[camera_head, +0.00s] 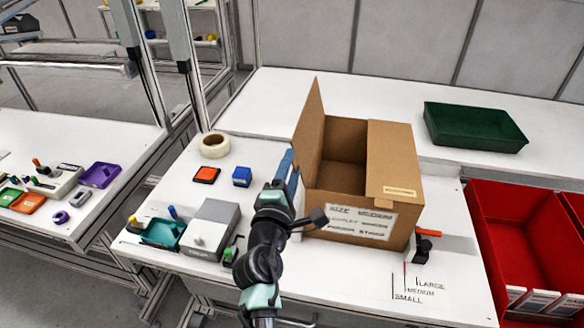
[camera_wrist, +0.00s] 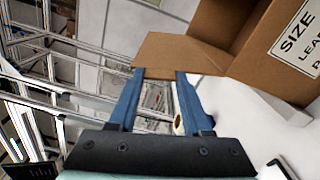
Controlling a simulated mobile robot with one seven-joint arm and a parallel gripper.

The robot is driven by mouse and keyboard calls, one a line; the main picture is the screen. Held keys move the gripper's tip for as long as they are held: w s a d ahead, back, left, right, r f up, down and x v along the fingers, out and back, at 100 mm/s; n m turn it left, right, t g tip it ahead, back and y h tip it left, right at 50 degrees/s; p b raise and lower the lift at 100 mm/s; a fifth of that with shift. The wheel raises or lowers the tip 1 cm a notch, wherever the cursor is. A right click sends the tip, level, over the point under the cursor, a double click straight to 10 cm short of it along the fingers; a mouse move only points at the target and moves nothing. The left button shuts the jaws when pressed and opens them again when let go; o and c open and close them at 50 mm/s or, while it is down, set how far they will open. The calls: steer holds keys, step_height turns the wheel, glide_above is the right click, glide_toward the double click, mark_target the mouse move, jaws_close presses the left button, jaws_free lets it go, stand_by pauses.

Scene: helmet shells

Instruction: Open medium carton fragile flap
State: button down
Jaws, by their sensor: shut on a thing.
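The brown cardboard carton (camera_head: 350,200) stands on the white table with a printed size label on its front. Its left flap (camera_head: 309,130) stands up, leaning slightly outward. Its right flap (camera_head: 391,155) lies flat over the right part of the top, with a small label too small to read. The left part of the top is open. My gripper (camera_head: 291,156) is at the carton's left side, by the raised flap. In the wrist view the blue fingertips (camera_wrist: 160,73) meet the edge of this flap (camera_wrist: 175,52), shut on it. The exact contact is hard to see.
A tape roll (camera_head: 214,145), an orange-black pad (camera_head: 206,175), a blue block (camera_head: 242,176) and a grey box (camera_head: 211,230) are left of the carton. A tape dispenser (camera_head: 423,248) is close right. A green tray (camera_head: 474,127) is behind; red bins (camera_head: 510,240) stand right.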

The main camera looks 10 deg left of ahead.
steer(key=shift+c, duration=1.6)
jaws_free()
steer(key=s, duration=1.3)
steer(key=shift+b, duration=0.3)
